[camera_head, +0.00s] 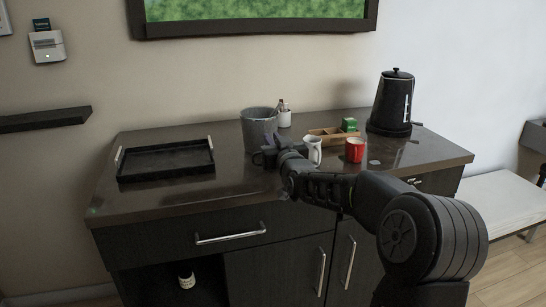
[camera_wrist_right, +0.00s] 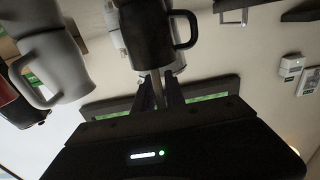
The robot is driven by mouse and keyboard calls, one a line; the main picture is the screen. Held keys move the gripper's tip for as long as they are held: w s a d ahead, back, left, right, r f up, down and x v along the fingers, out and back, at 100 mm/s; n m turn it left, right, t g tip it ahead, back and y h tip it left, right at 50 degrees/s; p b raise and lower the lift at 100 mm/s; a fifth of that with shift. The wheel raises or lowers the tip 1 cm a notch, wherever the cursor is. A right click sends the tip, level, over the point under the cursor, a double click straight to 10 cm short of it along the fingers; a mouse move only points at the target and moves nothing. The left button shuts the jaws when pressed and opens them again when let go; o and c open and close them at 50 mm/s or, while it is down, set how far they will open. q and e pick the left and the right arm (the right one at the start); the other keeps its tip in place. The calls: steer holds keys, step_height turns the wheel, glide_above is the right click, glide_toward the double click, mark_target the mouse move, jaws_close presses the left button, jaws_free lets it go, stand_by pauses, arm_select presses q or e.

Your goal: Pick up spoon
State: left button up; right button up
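I cannot make out a spoon for certain. My right gripper (camera_head: 281,146) is over the vanity top, close beside a black mug (camera_head: 266,159) and in front of the grey bucket. In the right wrist view, which is upside down, the black mug (camera_wrist_right: 150,35) is just beyond the fingertips (camera_wrist_right: 158,88). A thin pale strip shows between the two dark fingers; I cannot tell whether it is a spoon handle or background, or whether the fingers grip it. My left gripper is out of view.
A white mug (camera_head: 312,151) and a red cup (camera_head: 355,150) stand right of the gripper, near a wooden box (camera_head: 330,136). The grey bucket (camera_head: 259,128) is behind. A black kettle (camera_head: 392,102) is at right. A black tray (camera_head: 165,160) is at left, with clear top in front.

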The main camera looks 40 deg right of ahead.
jaws_close()
stand_by(0.3)
step_height(320, 180, up, 10)
steer(key=p, duration=0.1)
stand_by(0.4)
stand_by(0.5)
